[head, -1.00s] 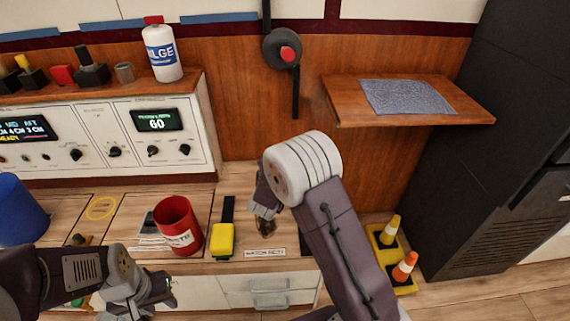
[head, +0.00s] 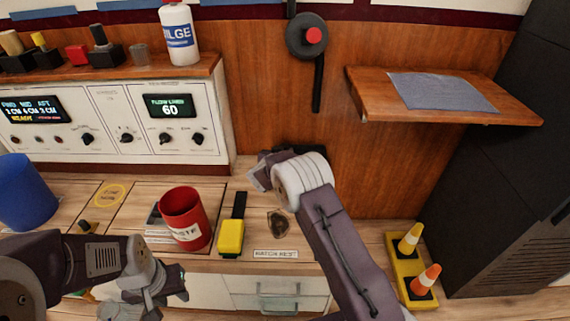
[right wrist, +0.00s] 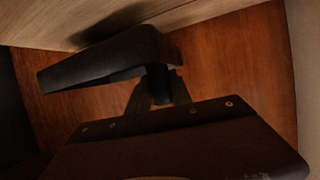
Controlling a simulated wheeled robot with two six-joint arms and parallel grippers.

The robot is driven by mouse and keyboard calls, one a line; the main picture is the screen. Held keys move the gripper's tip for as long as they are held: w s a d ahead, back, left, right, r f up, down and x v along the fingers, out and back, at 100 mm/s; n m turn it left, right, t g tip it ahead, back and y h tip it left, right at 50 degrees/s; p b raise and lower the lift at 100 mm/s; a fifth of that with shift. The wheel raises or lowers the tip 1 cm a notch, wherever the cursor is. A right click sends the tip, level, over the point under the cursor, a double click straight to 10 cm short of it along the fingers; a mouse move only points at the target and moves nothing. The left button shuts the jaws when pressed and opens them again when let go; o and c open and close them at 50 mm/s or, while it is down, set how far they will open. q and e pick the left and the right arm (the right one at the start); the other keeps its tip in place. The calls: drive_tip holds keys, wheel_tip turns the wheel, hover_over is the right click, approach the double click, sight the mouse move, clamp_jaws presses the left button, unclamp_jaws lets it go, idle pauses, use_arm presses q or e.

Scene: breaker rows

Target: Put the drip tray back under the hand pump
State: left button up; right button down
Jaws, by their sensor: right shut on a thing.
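My right gripper (head: 258,174) is over the back of the counter near the wood wall. In the right wrist view, its fingers (right wrist: 158,95) are shut on the short stem of a flat black piece (right wrist: 100,62), which I take to be the drip tray. A dark edge of it (head: 318,149) shows behind my right wrist in the head view; the rest is hidden. A black round wall fitting with a red knob and a vertical bar (head: 318,85), which looks like the hand pump, is above. My left gripper (head: 172,288) is low at the left, apparently empty; its jaws are unclear.
A red cup (head: 184,222), a yellow-and-black tool (head: 231,236) and a blue bucket (head: 24,195) stand on the counter. A wood shelf (head: 497,112) with a grey-blue cloth (head: 442,91) juts out at right. Small cones on a yellow base (head: 408,283) are below it.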

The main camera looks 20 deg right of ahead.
wheel_tip(320, 180, down, 4)
drive_tip(key=b, duration=0.3)
drive_tip(key=shift+f+b, duration=0.15)
drive_tip(key=shift+b, duration=0.15)
drive_tip(key=shift+r, duration=0.25)
drive_tip(key=shift+f, duration=0.15)
drive_tip(key=c, duration=1.1)
unclamp_jaws()
drive_tip(key=shift+c, duration=0.2)
